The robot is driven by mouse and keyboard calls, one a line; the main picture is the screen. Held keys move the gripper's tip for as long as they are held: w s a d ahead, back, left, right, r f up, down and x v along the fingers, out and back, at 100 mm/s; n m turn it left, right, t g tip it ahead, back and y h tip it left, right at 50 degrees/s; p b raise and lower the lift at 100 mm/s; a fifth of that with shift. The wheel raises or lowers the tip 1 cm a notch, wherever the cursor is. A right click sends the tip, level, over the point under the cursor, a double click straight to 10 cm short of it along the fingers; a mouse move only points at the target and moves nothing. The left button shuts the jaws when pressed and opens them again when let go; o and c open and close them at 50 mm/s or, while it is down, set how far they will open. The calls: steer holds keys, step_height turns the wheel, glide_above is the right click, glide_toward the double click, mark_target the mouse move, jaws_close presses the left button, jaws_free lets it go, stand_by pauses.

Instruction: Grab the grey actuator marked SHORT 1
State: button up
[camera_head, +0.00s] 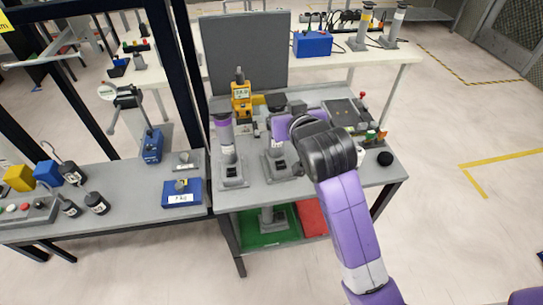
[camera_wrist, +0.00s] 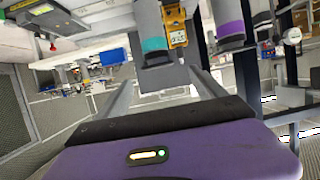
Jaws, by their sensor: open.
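Grey upright cylinders on square bases stand on the grey workbench (camera_head: 255,198). One has a purple band (camera_head: 227,150); it also shows in the wrist view (camera_wrist: 230,28). Another cylinder (camera_head: 277,160) stands to its right, partly behind my arm; a teal-banded cylinder shows in the wrist view (camera_wrist: 152,42). A third grey cylinder (camera_head: 268,218) is on the shelf below. No SHORT 1 marking is readable. My gripper (camera_wrist: 164,80) is open, its fingers apart with nothing held. It reaches in near the right-hand cylinder, which lies beyond the fingertips in the wrist view.
A yellow device (camera_head: 241,100) stands behind the cylinders, before a grey panel (camera_head: 247,55). A small grey case (camera_head: 347,113) and a black round knob (camera_head: 385,158) are at the right. Green (camera_head: 250,240) and red (camera_head: 311,217) mats line the shelf. Floor at right is clear.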

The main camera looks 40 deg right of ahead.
mark_target(278, 102)
steer(key=shift+f+p+x, duration=0.15)
steer(key=shift+p+x, duration=0.35)
steer(key=shift+x, duration=1.45)
steer(key=shift+f+p+x, duration=0.15)
steer(key=shift+p+x, duration=0.3)
steer(key=shift+x, duration=1.55)
steer(key=shift+s, duration=0.15)
jaws_close()
steer(key=shift+r, duration=0.15)
